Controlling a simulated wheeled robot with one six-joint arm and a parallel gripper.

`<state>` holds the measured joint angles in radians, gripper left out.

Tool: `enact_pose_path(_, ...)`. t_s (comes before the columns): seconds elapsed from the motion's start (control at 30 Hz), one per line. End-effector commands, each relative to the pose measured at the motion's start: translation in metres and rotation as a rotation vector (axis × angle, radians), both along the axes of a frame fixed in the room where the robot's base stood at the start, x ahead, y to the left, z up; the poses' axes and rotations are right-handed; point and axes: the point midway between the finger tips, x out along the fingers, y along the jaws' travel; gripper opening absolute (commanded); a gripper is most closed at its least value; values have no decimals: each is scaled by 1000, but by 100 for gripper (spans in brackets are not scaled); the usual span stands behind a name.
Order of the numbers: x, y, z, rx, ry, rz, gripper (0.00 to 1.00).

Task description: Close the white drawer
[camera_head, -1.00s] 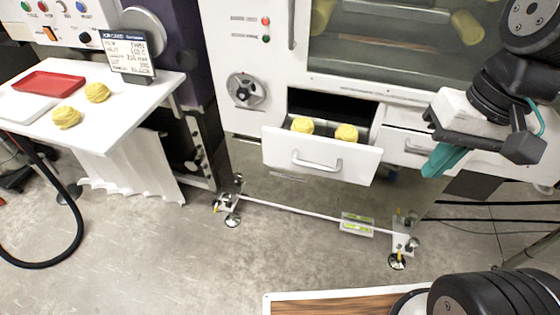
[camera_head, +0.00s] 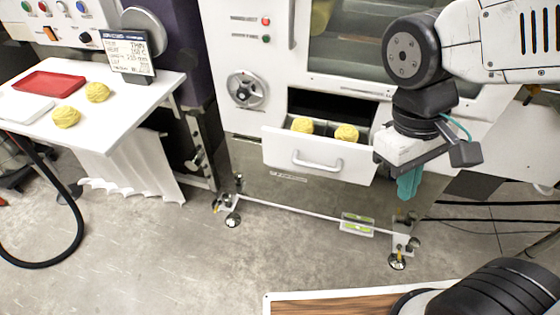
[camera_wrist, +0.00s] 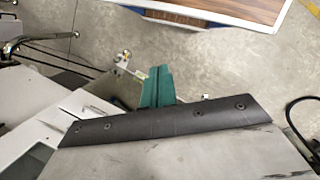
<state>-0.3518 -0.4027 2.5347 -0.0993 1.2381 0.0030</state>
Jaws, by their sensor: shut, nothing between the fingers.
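The white drawer (camera_head: 275,146) in the head view is pulled out of the white machine and has a grey bar handle (camera_head: 317,162) on its front. Two yellow dough-like balls (camera_head: 346,133) sit in it. My gripper (camera_head: 408,188) hangs just right of the drawer's right end, with its teal fingers pointing down. The fingers are shut and empty. From this view I cannot tell whether the gripper touches the drawer. In the wrist view the teal fingers (camera_wrist: 157,87) are together above the floor, and a white surface, perhaps the drawer, lies at the left.
A white side table (camera_head: 130,100) at left holds a red tray (camera_head: 48,82) and two more yellow balls (camera_head: 66,117). A low rail (camera_head: 290,208) with a green level runs along the floor below the drawer.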

Motion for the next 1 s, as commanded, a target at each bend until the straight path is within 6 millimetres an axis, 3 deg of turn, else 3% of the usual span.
enact_pose_path(0.2,12,20,-42,-248,180,316,0)
enact_pose_path(0.57,45,59,-106,-757,336,902,0)
enact_pose_path(0.77,67,100,-146,-1071,346,1257,0)
enact_pose_path(1.0,84,167,-201,-1427,259,1678,0)
